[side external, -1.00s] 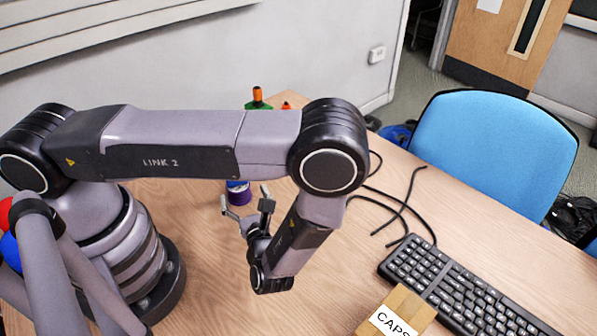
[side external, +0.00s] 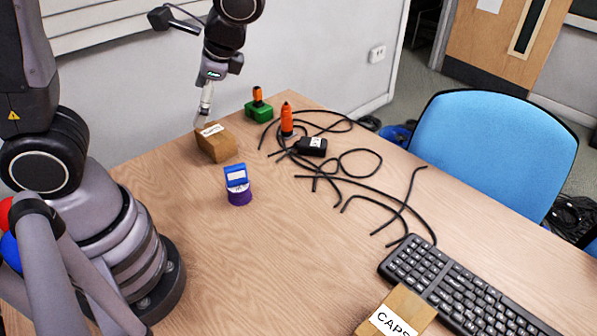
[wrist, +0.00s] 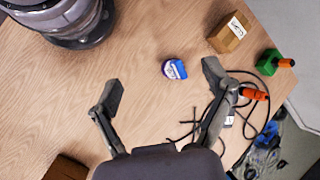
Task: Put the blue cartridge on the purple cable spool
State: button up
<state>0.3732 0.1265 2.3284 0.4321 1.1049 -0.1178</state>
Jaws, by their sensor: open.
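The blue cartridge (side external: 237,175) sits on top of the purple cable spool (side external: 239,198) on the table, in the left-middle of the side external view. It stands roughly upright. My gripper (side external: 204,112) is raised well above the table, and appears over the far cardboard box in the side external view. Its fingers (wrist: 163,86) are wide apart and empty in the wrist view.
A cardboard box (side external: 217,144), a green block (side external: 259,111) and an orange tool (side external: 287,120) stand at the far side. Black cables (side external: 352,185) with an adapter (side external: 312,147) spread across the middle right. A keyboard (side external: 455,285) and CAPS box (side external: 398,313) are nearer.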

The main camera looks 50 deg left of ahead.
jog(key=s+r+n+t+h, duration=0.5)
jog(key=s+r+n+t, duration=0.1)
jog(key=r, duration=0.4)
jog(key=shift+s+a+r+t+h, duration=0.3)
jog(key=shift+s+a+t+h, duration=0.2)
jog(key=shift+t, duration=0.4)
